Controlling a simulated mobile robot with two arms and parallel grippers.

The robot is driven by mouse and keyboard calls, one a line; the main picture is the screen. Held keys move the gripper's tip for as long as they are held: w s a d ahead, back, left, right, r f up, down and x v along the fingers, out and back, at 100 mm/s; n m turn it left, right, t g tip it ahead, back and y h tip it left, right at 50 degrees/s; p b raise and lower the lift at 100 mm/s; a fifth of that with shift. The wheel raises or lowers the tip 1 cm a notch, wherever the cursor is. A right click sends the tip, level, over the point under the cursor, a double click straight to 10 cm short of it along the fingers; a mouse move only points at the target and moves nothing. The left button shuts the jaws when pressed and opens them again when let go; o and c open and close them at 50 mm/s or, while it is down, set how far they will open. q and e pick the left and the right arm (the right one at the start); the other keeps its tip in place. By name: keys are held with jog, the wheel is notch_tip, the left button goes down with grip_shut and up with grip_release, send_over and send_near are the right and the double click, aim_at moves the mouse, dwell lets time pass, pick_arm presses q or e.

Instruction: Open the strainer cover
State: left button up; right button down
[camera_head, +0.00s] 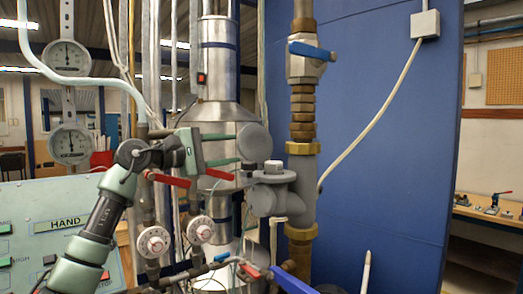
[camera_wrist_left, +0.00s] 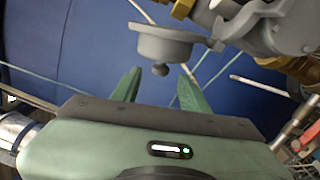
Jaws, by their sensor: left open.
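The strainer (camera_head: 275,194) is a grey fitting on the vertical pipe, between brass nuts. Its round grey cover (camera_head: 252,142) shows as a disc standing up beside the top of the strainer body, so it looks swung up. In the left wrist view the cover (camera_wrist_left: 165,45) has a wide flange and a small round knob (camera_wrist_left: 160,70), and a small link joins it to the body at its right. My left gripper (camera_head: 237,150) is open, its green fingers pointing right at the cover. The knob shows between the fingertips (camera_wrist_left: 160,84); contact cannot be told. My right gripper is out of view.
A valve with a blue handle (camera_head: 312,50) sits above the strainer. Red-handled valves (camera_head: 168,180) and round dials (camera_head: 153,242) stand close below my left arm. A steel cylinder (camera_head: 217,90) stands behind it. The blue panel (camera_head: 390,190) at right has free room in front.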

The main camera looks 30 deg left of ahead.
aim_at(253, 147)
pick_arm(q)
jog(key=p+x, duration=0.3)
jog(key=x, duration=0.3)
jog(key=shift+w+d+r+p, duration=0.15)
jog(key=shift+w+d+p, duration=0.15)
jog(key=shift+p, duration=0.05)
jog(key=shift+w+d, duration=0.2)
jog(key=shift+w, duration=0.35)
jog(key=shift+s, duration=0.1)
grip_shut()
dwell(0.6)
